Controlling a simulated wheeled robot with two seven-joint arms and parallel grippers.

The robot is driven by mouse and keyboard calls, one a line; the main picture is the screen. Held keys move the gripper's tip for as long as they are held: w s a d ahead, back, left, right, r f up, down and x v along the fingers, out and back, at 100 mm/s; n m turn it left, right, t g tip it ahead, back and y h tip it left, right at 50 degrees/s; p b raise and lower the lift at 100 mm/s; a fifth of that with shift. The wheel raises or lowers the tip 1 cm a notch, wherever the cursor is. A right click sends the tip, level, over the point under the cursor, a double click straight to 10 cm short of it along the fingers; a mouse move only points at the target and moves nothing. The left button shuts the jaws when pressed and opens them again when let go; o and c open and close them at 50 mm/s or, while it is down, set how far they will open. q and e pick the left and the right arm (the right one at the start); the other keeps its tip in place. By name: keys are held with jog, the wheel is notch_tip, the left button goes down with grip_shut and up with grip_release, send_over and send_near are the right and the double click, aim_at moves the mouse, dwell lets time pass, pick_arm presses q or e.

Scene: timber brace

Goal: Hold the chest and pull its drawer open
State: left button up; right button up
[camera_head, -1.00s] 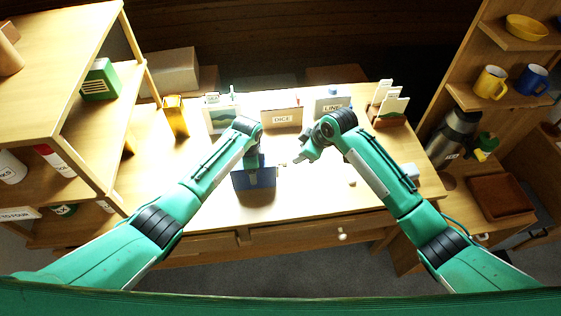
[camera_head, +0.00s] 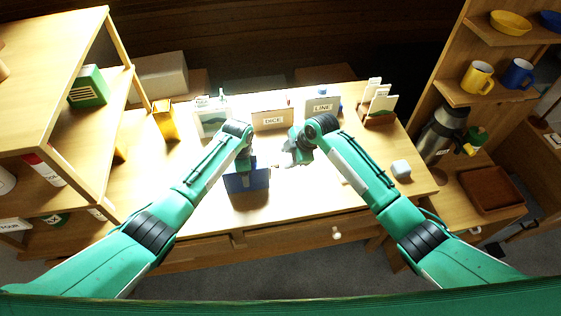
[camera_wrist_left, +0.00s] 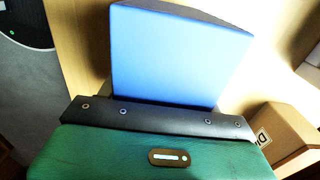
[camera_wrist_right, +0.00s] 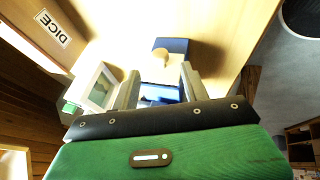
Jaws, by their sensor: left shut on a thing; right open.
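The small blue chest (camera_head: 247,183) stands on the table in front of my left arm. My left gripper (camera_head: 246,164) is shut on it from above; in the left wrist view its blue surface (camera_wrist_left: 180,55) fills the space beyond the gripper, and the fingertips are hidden. My right gripper (camera_head: 289,163) is open and to the right of the chest, apart from it. In the right wrist view the fingers of the right gripper (camera_wrist_right: 160,88) are spread. A tan round knob (camera_wrist_right: 160,53) and blue surfaces of the chest (camera_wrist_right: 174,45) show beyond and between them. I cannot tell how far the drawer is out.
A DICE box (camera_head: 272,118) and a LINE box (camera_head: 322,105) stand behind my grippers. A framed picture (camera_head: 212,120) and a yellow container (camera_head: 164,120) stand back left. The table's front right is mostly clear.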

jog(key=shift+x, duration=2.85)
grip_shut()
